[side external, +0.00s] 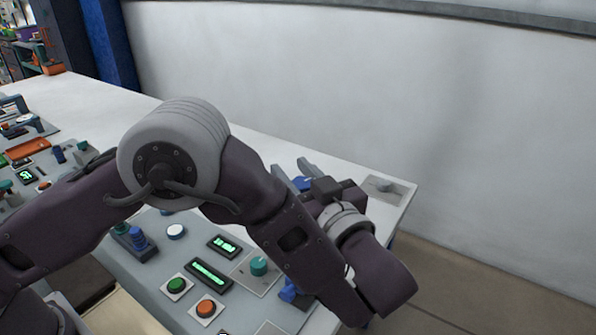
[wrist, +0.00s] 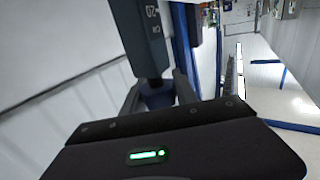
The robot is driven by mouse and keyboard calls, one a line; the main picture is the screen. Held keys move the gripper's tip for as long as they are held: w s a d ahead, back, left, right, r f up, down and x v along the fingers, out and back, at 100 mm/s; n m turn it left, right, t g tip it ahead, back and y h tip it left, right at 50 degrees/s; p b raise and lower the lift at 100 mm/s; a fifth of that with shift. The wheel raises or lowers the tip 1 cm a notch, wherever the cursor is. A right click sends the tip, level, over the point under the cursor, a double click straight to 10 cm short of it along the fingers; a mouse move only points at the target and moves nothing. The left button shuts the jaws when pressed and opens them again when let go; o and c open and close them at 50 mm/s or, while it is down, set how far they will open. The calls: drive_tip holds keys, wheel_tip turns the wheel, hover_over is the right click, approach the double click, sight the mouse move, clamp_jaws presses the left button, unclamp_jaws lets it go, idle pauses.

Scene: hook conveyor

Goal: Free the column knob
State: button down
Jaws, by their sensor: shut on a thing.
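My gripper (side external: 294,170) is at the far right part of the panel table, with its two fingers pointing away from the wrist. In the wrist view my gripper (wrist: 158,92) has its fingers on both sides of a dark blue knob (wrist: 157,96) and is shut on it. The knob sits at the end of a dark grey column (wrist: 140,38) with pale markings. In the side view a bit of blue (side external: 303,183) shows by the fingers. The arm hides most of the column there, and I cannot tell whether the knob is loose.
The panel holds a green button (side external: 176,286), an orange button (side external: 206,307), a teal knob (side external: 259,265), lit green displays (side external: 209,272) and blue levers (side external: 137,238). A grey plate (side external: 383,187) lies at the table's right corner. A pale wall stands behind.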

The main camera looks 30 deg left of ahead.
drive_tip(key=shift+s+a+r+n+g+y, duration=0.1)
drive_tip(key=shift+n+g+y, duration=0.2)
drive_tip(key=shift+n+g, duration=0.25)
drive_tip(key=shift+s+a+n+g+y, duration=0.1)
drive_tip(key=shift+n+g+y, duration=0.25)
drive_tip(key=shift+g, duration=0.4)
drive_tip(key=c, duration=1)
unclamp_jaws()
drive_tip(key=shift+o, duration=0.2)
drive_tip(key=shift+d, duration=0.1)
drive_tip(key=v, duration=0.7)
